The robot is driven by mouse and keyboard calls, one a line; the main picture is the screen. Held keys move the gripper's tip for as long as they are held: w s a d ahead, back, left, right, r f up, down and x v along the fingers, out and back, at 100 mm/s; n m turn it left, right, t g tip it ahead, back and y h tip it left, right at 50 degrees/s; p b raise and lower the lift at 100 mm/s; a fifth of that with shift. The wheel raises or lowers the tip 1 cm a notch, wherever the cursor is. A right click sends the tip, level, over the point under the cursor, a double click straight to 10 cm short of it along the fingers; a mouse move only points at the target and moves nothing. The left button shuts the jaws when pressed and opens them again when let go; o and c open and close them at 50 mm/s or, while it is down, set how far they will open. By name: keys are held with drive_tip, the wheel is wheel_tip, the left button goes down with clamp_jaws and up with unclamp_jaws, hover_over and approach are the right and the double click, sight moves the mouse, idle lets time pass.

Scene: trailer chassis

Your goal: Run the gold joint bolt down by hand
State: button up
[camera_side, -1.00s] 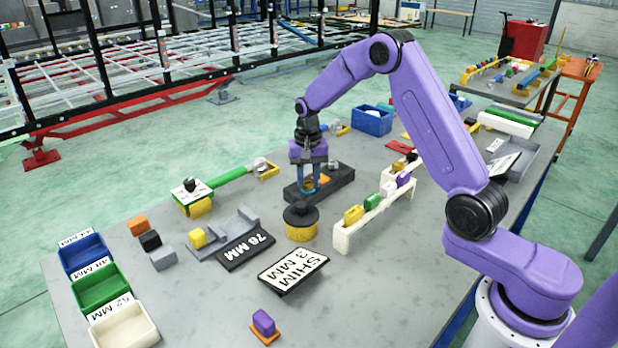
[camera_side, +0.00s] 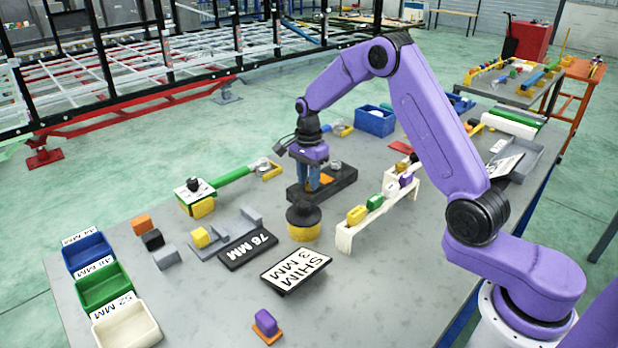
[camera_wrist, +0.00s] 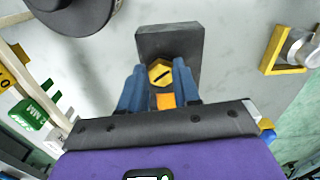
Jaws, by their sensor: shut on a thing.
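The gold joint bolt (camera_wrist: 159,73) has a hex head with a dark slot across it. It shows in the wrist view between my two blue fingertips, over a dark block (camera_wrist: 168,38). My gripper (camera_wrist: 160,78) is shut on the bolt head. In the side view my gripper (camera_side: 313,186) points down at the same dark block (camera_side: 342,183), and its fingers hide the bolt. An orange patch (camera_wrist: 165,100) shows on the block between the fingers. How deep the bolt sits cannot be seen.
A white rack (camera_side: 345,238) with coloured pieces stands to the right of the block. A black-topped yellow cylinder (camera_side: 304,232) stands in front. A green-handled tool (camera_side: 232,176) lies to the left, and a blue bin (camera_side: 374,122) stands behind.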

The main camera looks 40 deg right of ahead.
drive_tip(key=shift+w+r+m, duration=0.2)
drive_tip(key=shift+m, duration=0.3)
drive_tip(key=shift+d, duration=0.1)
drive_tip(key=o, duration=1.1)
drive_tip(key=shift+c, duration=0.2)
drive_tip(key=shift+s+f, duration=0.1)
wheel_tip(320, 180, up, 18)
drive_tip(key=shift+f, duration=0.25)
